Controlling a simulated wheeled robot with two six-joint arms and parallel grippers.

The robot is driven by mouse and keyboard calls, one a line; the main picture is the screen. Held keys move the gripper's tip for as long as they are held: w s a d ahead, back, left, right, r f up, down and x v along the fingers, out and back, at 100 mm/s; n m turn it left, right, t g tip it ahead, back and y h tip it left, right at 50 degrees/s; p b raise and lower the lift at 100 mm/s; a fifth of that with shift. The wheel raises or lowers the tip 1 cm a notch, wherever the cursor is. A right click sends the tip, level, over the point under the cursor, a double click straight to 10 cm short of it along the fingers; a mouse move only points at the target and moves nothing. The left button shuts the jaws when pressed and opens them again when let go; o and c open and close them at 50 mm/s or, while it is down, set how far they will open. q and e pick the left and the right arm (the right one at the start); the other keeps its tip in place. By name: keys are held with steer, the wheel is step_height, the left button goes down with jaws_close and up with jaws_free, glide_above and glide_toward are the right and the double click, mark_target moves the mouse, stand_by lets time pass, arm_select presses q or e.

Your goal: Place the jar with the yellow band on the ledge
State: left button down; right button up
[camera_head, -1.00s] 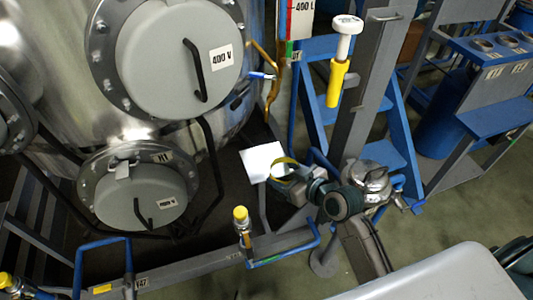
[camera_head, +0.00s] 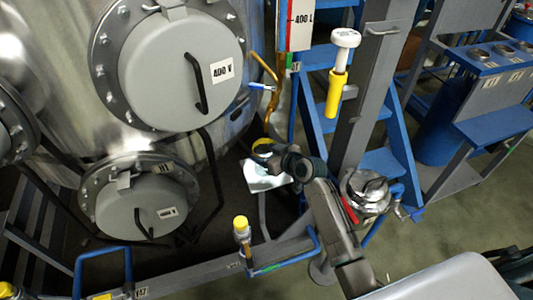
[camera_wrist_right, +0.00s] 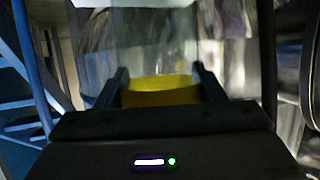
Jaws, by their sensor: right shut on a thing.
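The jar with the yellow band (camera_head: 264,146) is held by my right gripper (camera_head: 270,155). In the right wrist view, the clear jar with its yellow band (camera_wrist_right: 160,91) sits between the two dark fingers (camera_wrist_right: 161,92), which are shut on it. The ledge (camera_head: 257,183) is a small white plate on a post. In the head view the jar overlaps the ledge's far edge, and my gripper covers part of the plate. I cannot tell whether jar and ledge touch. My left gripper is not in view.
A large steel vessel with a round grey hatch (camera_head: 180,70) stands behind and left of the ledge. A thin copper-coloured pipe (camera_head: 268,75) runs close behind the jar. A blue stair (camera_head: 385,160) and a steel pot (camera_head: 367,190) stand on the right. A grey rail (camera_head: 200,265) runs in front.

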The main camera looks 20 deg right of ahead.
steer(key=shift+f, duration=0.25)
steer(key=o, duration=0.9)
steer(key=shift+f, duration=0.1)
steer(key=o, duration=0.3)
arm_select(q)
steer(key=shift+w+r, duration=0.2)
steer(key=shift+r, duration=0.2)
arm_select(e)
steer(key=shift+r, duration=0.2)
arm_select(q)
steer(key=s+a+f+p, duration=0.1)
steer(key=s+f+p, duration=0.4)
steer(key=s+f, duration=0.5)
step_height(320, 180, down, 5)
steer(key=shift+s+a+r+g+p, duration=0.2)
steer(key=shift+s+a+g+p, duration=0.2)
arm_select(e)
steer(key=v, duration=1.2)
steer(key=shift+f, duration=0.1)
